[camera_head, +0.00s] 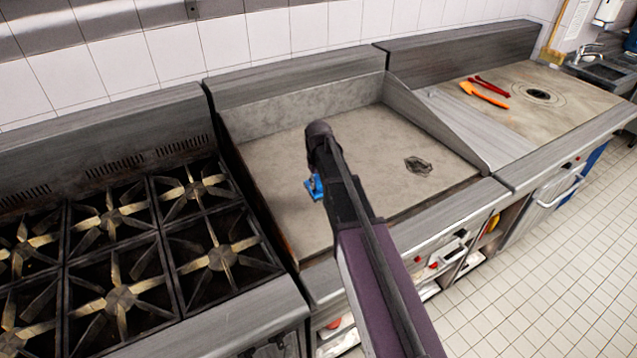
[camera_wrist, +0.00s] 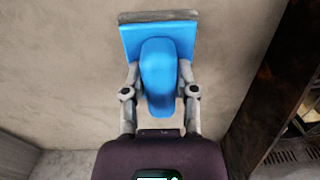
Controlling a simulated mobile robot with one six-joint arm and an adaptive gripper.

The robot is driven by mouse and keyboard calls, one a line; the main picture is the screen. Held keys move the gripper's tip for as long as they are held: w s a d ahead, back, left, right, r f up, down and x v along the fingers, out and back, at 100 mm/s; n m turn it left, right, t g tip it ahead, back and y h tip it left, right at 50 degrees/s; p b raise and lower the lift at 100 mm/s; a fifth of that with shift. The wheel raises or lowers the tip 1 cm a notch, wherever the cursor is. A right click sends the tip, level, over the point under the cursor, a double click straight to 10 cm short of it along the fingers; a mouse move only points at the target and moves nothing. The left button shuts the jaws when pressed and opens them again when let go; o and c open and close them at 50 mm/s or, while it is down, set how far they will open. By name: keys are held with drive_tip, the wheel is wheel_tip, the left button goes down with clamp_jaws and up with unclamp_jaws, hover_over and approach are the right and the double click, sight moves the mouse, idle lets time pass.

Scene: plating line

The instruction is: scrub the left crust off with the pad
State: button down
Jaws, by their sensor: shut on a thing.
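A blue pad with a handle (camera_wrist: 158,75) is held in my gripper (camera_wrist: 160,88), which is shut on the handle with one finger on each side. In the head view the pad (camera_head: 314,186) shows only in part beside my arm, over the left part of the griddle plate (camera_head: 270,170). A grey edge shows along the pad's far side in the wrist view. I cannot tell whether the pad touches the plate. One dark crust (camera_head: 418,166) lies on the right part of the plate. No crust shows on the left part; my arm and pad hide some of it.
A burner range (camera_head: 120,230) stands left of the griddle. Steel walls (camera_head: 300,87) bound the griddle at the back and sides. On the right counter lie an orange spatula (camera_head: 484,95) and a red-handled tool (camera_head: 490,86). The plate's back is clear.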

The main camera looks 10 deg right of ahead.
drive_tip(key=shift+r, duration=0.15)
drive_tip(key=shift+r+p, duration=1.4)
drive_tip(key=shift+p, duration=0.15)
